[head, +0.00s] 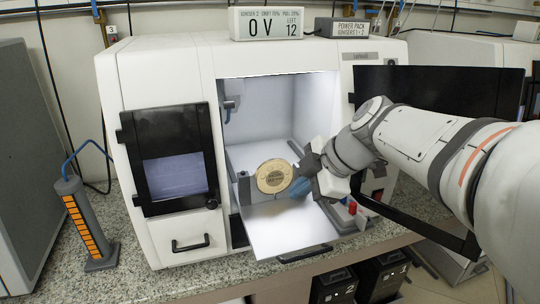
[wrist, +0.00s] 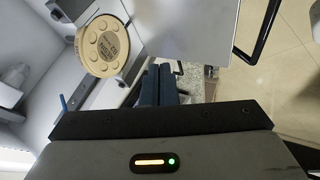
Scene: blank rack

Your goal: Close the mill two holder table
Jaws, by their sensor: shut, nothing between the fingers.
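The mill (head: 165,75) is a white cabinet with its chamber open at the front. Its holder table (head: 290,228) is a pale flat plate that sticks out of the chamber, with a black handle (head: 304,254) below its front edge. The table also shows in the wrist view (wrist: 190,30), with the handle (wrist: 262,30) beside it. A round tan disc (head: 273,177) stands in the holder on the table; it shows in the wrist view too (wrist: 103,46). My gripper (head: 298,187) is shut and empty, at the right side of the disc. Its dark blue fingers (wrist: 160,83) point toward the table's edge.
The mill's dark door (head: 440,90) is swung open to the right, behind my arm. A black-framed window door (head: 170,160) is on the left. Red buttons (head: 352,207) are right of the table. An orange-striped post (head: 86,225) stands on the speckled counter (head: 130,275).

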